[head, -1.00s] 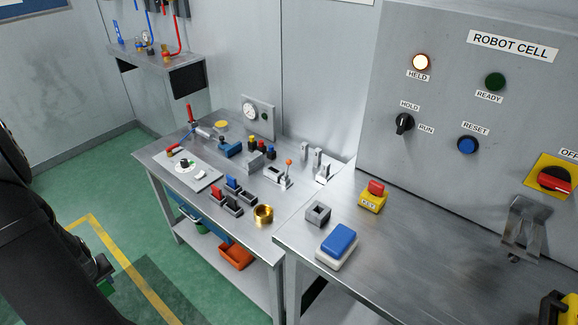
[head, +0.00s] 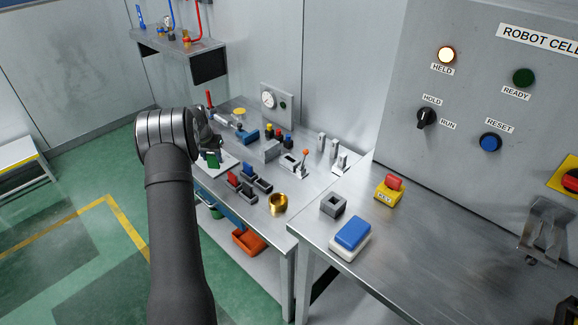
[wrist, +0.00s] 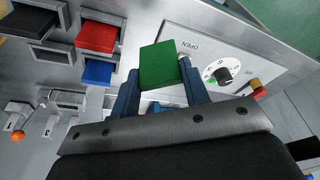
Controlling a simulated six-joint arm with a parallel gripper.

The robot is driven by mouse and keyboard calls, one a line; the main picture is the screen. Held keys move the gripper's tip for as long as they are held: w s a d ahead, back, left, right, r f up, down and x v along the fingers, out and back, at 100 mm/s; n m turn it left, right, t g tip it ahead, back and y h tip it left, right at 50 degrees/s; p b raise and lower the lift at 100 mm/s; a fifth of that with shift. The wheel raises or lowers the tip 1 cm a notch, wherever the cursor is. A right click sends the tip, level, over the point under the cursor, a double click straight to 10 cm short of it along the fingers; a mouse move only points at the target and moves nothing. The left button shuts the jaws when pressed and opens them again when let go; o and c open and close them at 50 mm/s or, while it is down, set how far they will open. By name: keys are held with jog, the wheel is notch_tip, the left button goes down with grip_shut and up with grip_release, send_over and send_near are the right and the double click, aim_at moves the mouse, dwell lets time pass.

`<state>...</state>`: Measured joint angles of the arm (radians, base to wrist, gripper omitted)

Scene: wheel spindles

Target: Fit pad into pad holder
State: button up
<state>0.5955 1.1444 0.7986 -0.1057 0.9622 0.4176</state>
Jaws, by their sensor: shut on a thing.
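A green block-shaped pad (wrist: 160,65) is held between the blue fingers of my gripper (wrist: 162,88), which is shut on it. In the head view the green pad (head: 214,159) shows small beside my wrist, above the left part of the workbench. The grey pad holders stand in a group on the bench, to the right of my gripper in the head view. A red pad (wrist: 97,38), a blue pad (wrist: 97,72) and a black pad (wrist: 30,22) show at these holders in the wrist view.
A white plate with a black dial (wrist: 223,75) lies close to my gripper. A brass ring (head: 278,203) stands near the bench's front edge. An orange-knobbed lever (head: 305,155) is further right. A blue-topped white box (head: 351,236) sits on the right table.

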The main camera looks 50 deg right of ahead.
jog(key=s+d+r+m+g, duration=0.1)
jog(key=s+d+r+m, duration=0.1)
jog(key=s+d, duration=0.45)
jog(key=s+d+r+m, duration=0.1)
jog(key=s+d+m, duration=0.15)
jog(key=d, duration=0.75)
jog(key=s+d+r+m+g, duration=0.1)
jog(key=s+d+r+m, duration=0.1)
jog(key=s+d, duration=0.5)
jog(key=shift+m+h, duration=0.25)
jog(key=shift+h, duration=0.15)
jog(key=shift+w+a+x, duration=0.1)
jog(key=shift+a+x, duration=0.05)
jog(key=shift+x, duration=1.55)
jog(key=shift+w+a+x, duration=0.1)
jog(key=shift+a+x, duration=0.1)
jog(key=shift+x, duration=1.45)
jog(key=shift+w+a+x, duration=0.1)
jog(key=shift+a+x, duration=0.05)
jog(key=shift+x, duration=1.55)
jog(key=shift+f, duration=0.3)
jog(key=o, duration=1)
